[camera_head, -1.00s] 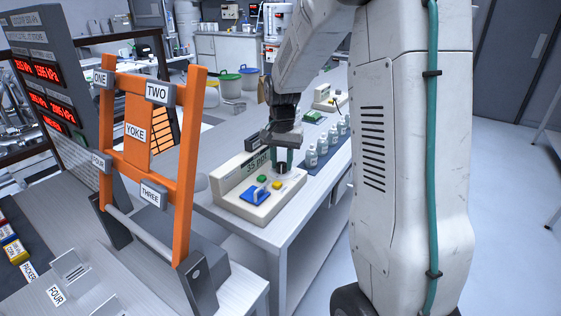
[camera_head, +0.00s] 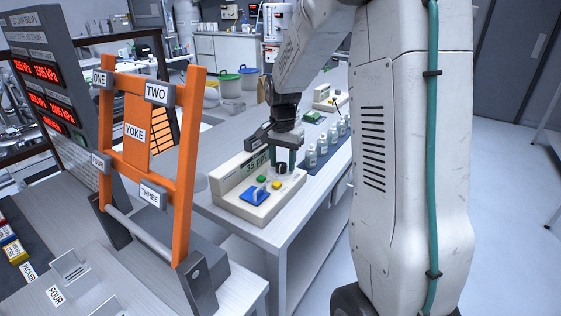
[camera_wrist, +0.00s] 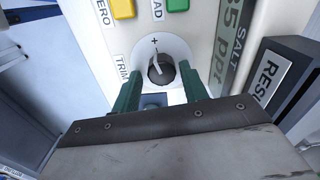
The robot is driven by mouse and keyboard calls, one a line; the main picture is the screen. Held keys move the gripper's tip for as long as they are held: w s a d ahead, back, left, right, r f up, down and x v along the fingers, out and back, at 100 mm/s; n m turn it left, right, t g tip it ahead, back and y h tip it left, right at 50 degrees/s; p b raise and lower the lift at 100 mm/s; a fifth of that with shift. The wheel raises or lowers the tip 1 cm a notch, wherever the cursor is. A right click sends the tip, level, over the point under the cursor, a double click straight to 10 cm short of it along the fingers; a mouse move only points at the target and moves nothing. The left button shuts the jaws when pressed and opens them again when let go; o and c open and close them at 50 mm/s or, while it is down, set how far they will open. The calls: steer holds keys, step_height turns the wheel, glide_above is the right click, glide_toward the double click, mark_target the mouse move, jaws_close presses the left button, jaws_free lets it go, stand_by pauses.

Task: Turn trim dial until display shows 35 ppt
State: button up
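The trim dial (camera_wrist: 161,70) is a dark round knob with a light pointer on a white disc, beside the label TRIM. In the wrist view its pointer points toward the plus mark. My gripper (camera_wrist: 160,80) has its green fingers on either side of the dial, with visible gaps, so it is open. In the head view my gripper (camera_head: 283,158) is over the back right of the cream console, and the dial (camera_head: 282,169) is partly hidden. The display (camera_head: 256,164) reads 35 ppt; in the wrist view the display (camera_wrist: 232,40) is partly cut off, beside the word SALT.
The console (camera_head: 240,207) also bears a green button (camera_head: 262,179), a yellow button (camera_head: 276,185) and a blue pad (camera_head: 254,195). An orange yoke frame (camera_head: 189,130) stands at the left.

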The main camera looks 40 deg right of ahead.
mark_target(282, 164)
steer(key=shift+o, duration=0.2)
steer(key=shift+r, duration=0.1)
step_height(282, 164, up, 8)
steer(key=shift+f, duration=0.15)
stand_by(0.7)
